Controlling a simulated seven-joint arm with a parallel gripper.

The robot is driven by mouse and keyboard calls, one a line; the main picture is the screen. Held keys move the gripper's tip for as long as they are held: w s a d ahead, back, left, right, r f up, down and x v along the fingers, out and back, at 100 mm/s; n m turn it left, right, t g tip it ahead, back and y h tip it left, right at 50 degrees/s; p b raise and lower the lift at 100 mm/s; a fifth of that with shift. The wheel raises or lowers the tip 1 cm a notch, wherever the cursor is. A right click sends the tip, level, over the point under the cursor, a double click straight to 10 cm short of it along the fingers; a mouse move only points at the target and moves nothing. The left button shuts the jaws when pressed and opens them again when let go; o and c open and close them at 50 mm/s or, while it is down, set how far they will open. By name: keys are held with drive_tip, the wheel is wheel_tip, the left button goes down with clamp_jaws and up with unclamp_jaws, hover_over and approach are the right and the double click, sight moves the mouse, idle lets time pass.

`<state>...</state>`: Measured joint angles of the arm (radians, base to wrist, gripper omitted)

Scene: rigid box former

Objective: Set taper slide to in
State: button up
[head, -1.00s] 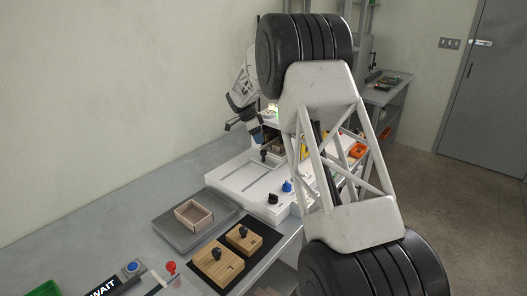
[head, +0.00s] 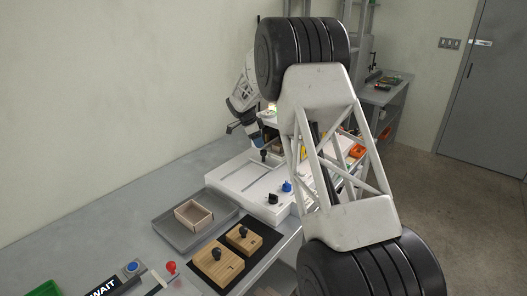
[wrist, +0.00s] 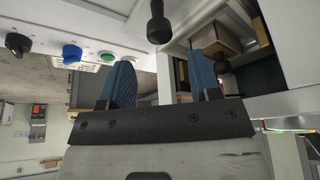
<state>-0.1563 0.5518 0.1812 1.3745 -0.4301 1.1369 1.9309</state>
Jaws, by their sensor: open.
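The white machine (head: 232,184) stands on the bench with dark slots in its top. A black knob (head: 264,154) stands up at its far end; which control is the taper slide I cannot tell from any label. My gripper (head: 259,142) is just above and beside this knob. In the wrist view my gripper (wrist: 163,82) has its two blue fingers spread apart with nothing between them. A black round-ended knob (wrist: 158,27) is beyond the fingertips, roughly in line with the gap. My arm hides part of the machine in the head view.
The machine's front has a black dial (head: 272,199) and a blue knob (head: 287,187). A grey tray (head: 172,226) with an open cardboard box (head: 194,214) lies in front. Wooden blocks with black knobs (head: 217,263) sit on a black mat. Bare bench (head: 110,215) lies left.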

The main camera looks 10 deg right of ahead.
sight(263, 150)
drive_tip(key=shift+x, duration=2.9)
clamp_jaws()
